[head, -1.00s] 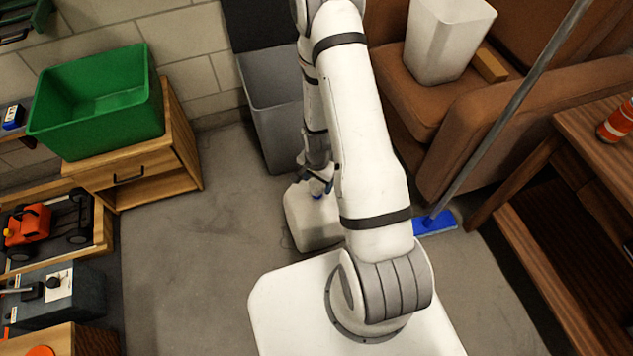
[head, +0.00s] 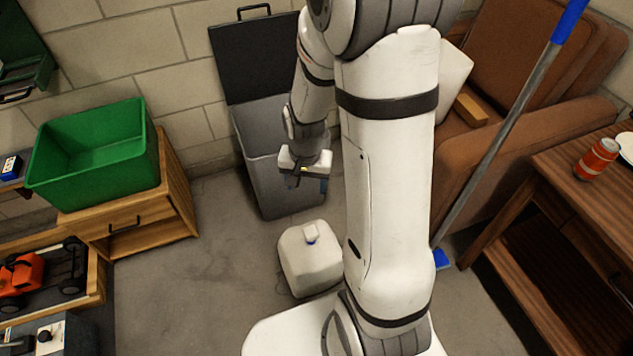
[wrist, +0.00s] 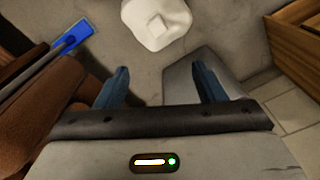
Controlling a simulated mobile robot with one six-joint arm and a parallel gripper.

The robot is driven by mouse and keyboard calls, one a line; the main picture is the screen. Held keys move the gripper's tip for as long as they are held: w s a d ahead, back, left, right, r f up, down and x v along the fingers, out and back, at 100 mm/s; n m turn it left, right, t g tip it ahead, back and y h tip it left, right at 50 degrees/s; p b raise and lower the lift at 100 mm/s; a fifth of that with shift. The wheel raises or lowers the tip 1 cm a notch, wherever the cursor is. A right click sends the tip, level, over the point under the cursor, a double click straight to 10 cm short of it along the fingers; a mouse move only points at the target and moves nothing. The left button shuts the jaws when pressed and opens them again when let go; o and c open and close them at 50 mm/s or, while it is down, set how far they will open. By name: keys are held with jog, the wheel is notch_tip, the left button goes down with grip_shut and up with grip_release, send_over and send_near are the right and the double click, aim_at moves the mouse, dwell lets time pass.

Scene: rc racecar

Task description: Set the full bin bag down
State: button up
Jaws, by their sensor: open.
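The full bin bag (head: 309,261) is a white, rounded block with a small blue-edged knot on top. It stands upright on the grey floor in front of the grey bin, close to my base. In the wrist view the bag (wrist: 160,20) shows at the top, beyond my fingertips and apart from them. My gripper (head: 308,184) hangs above and behind the bag, in front of the bin. In the wrist view my gripper's two blue fingers (wrist: 162,85) are spread with nothing between them.
The grey bin (head: 277,185) stands against the wall with its dark lid (head: 255,60) up. A green crate (head: 95,150) sits on a wooden cabinet at left. A brown armchair (head: 530,70), a blue mop (head: 500,130) and a wooden table are at right. Floor left of the bag is clear.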

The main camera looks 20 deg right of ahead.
jog(key=s+a+r+n, duration=0.1)
jog(key=s+r+n, duration=0.5)
jog(key=s+r, duration=0.6)
notch_tip(320, 180, up, 3)
jog(key=shift+a+r+t, duration=0.1)
jog(key=shift+a+t, duration=0.2)
jog(key=shift+a, duration=0.1)
